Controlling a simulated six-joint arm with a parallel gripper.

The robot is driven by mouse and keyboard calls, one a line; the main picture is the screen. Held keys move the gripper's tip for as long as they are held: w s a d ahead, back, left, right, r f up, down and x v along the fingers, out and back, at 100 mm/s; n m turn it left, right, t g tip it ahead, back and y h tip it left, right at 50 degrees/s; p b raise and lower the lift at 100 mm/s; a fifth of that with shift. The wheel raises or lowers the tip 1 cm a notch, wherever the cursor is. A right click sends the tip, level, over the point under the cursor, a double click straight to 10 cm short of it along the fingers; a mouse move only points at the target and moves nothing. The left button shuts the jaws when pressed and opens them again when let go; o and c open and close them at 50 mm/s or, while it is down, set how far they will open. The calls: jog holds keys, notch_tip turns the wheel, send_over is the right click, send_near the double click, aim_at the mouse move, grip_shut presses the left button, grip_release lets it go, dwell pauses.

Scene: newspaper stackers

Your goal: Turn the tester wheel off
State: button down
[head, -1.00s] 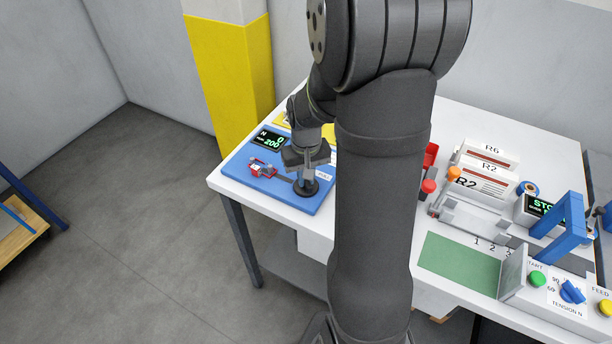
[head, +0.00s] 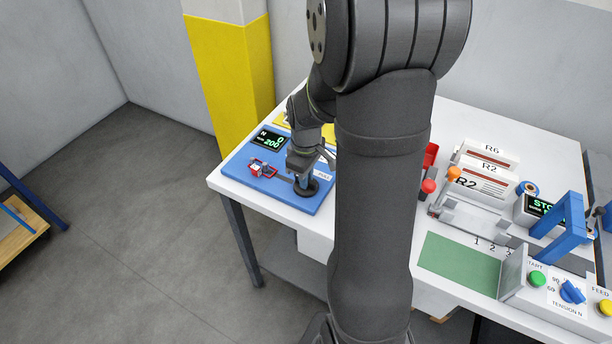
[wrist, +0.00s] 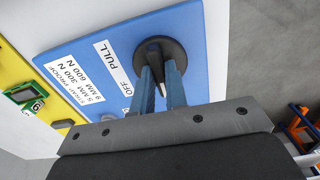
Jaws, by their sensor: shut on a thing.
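The tester wheel is a round black knob (wrist: 163,60) on the blue tester board (wrist: 95,45), beside a white label reading "OFF" and "PULL". In the wrist view my gripper (wrist: 161,78) is shut on the knob, with its two blue-grey fingers at either side of the raised grip. In the head view my gripper (head: 305,184) points down onto the black knob (head: 313,189) at the front right of the board (head: 262,190). The grip is partly hidden between the fingers.
A small red and silver clamp (head: 263,169) stands on the board left of the gripper.

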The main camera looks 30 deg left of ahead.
dwell(0.4)
jog(key=c, duration=1.4)
grip_release()
jog(key=shift+c, duration=0.2)
notch_tip(320, 180, up, 18)
jog(key=shift+f, duration=0.25)
notch_tip(320, 180, down, 18)
jog(key=shift+r, duration=0.2)
